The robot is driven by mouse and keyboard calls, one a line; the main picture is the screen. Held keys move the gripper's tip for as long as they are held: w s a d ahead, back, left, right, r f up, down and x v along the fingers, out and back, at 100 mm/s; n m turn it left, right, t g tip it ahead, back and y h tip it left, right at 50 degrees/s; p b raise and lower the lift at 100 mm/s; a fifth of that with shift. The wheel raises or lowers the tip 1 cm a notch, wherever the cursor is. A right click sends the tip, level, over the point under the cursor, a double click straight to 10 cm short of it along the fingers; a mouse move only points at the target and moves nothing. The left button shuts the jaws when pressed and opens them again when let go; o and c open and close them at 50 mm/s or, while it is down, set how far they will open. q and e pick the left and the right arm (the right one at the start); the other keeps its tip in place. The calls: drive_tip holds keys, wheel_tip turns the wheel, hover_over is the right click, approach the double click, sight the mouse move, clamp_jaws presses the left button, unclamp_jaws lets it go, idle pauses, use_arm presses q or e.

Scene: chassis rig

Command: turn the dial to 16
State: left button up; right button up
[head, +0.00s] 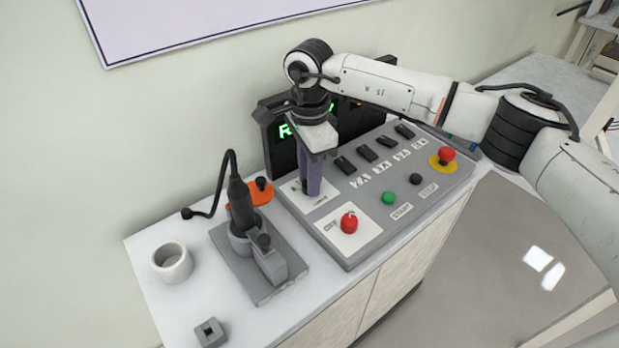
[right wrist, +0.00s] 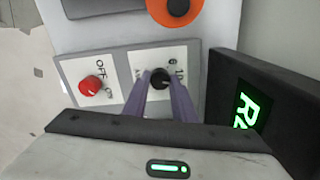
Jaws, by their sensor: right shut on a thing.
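The dial is a black round knob (right wrist: 160,79) on a white plate with small markings, seen in the right wrist view. Only part of its scale shows, with a "10" readable beside it; I cannot tell where its pointer stands. My right gripper (head: 311,190) reaches down onto the dial plate (head: 294,194) from above, and its purple fingers hide the dial in the head view. In the right wrist view the right gripper (right wrist: 165,88) is shut on the knob, one finger on each side. My left gripper is not in view.
A red OFF/ON knob (head: 349,222) is beside the dial on the grey panel (head: 345,258). Black switches (head: 367,153), a green button (head: 389,198) and a red emergency button (head: 446,154) are further right. A dark display (head: 279,153) with green text stands behind. A grey tool stand (head: 273,290) is left.

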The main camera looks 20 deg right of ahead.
drive_tip(key=m+b, duration=0.1)
drive_tip(key=m, duration=0.2)
drive_tip(key=shift+m, duration=1.4)
drive_tip(key=shift+r, duration=0.1)
drive_tip(key=o, duration=1)
drive_tip(key=shift+o, duration=0.2)
wheel_tip(320, 180, up, 10)
drive_tip(key=b, duration=0.1)
